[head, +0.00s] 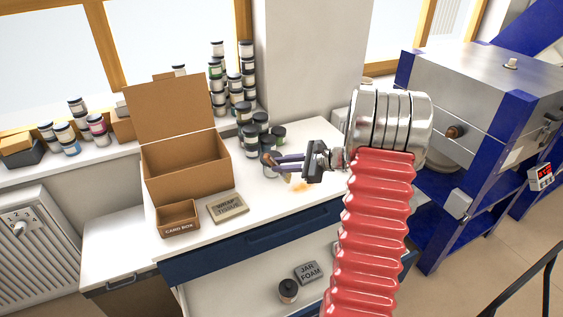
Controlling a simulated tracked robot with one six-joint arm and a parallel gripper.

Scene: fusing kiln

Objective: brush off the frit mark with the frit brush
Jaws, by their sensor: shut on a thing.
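The frit mark (300,187) is an orange smear on the white worktop, near its middle. My gripper (277,161) is just above and left of the mark, its dark fingers pointing left. It is shut on the frit brush (287,177), whose wooden end shows at the fingertips and whose pale lower end points down towards the worktop beside the mark. The fingers hide part of the brush. I cannot tell whether the bristles touch the worktop.
An open cardboard box (186,172), a small card box (178,218) and wrap tissue (228,208) stand left. Dark-lidded jars (250,140) crowd behind the gripper. An open drawer below holds jar foam (309,272) and a jar (288,291). The kiln (480,90) is right.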

